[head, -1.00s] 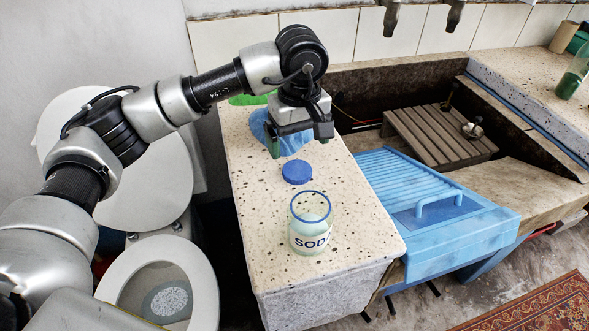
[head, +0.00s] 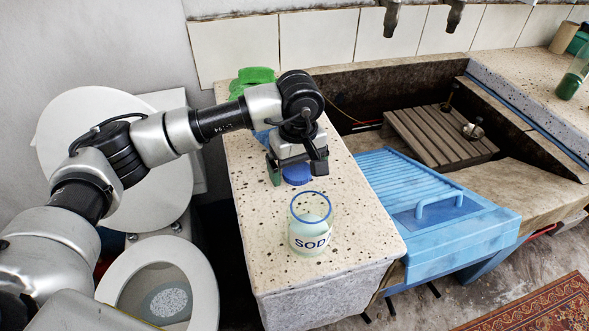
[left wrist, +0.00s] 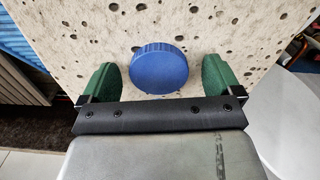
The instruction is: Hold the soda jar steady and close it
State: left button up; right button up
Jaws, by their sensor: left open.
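The soda jar (head: 311,226), clear glass with a blue rim, a SODA label and pale contents, stands upright and uncovered on the speckled stone ledge. Its blue lid (head: 297,175) lies on the ledge just behind the jar, apart from it. My left gripper (head: 297,176) is open above the lid. In the left wrist view, the lid (left wrist: 159,68) lies between the two green fingertips (left wrist: 160,78), with a gap on each side. Part of the lid is hidden by the gripper in the head view. My right gripper is not in view.
The stone ledge (head: 340,215) is clear around the jar. A green object (head: 252,78) and a blue cloth, mostly hidden by my arm, are at its back. A blue ribbed washboard (head: 440,222) stands right of the ledge, by the trough. A toilet (head: 160,285) is at the left.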

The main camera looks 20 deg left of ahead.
aim_at(298, 171)
pick_arm(q)
jog(key=shift+c, duration=0.3)
jog(key=c, duration=0.9)
jog(key=shift+r, duration=0.1)
jog(key=shift+r, duration=0.6)
notch_tip(298, 171, up, 3)
jog(key=shift+f, duration=0.15)
jog(key=s+d+r, duration=0.5)
jog(key=d+r, duration=0.2)
jog(key=d, duration=0.3)
jog(key=shift+s+d, duration=0.15)
jog(key=shift+s, duration=0.05)
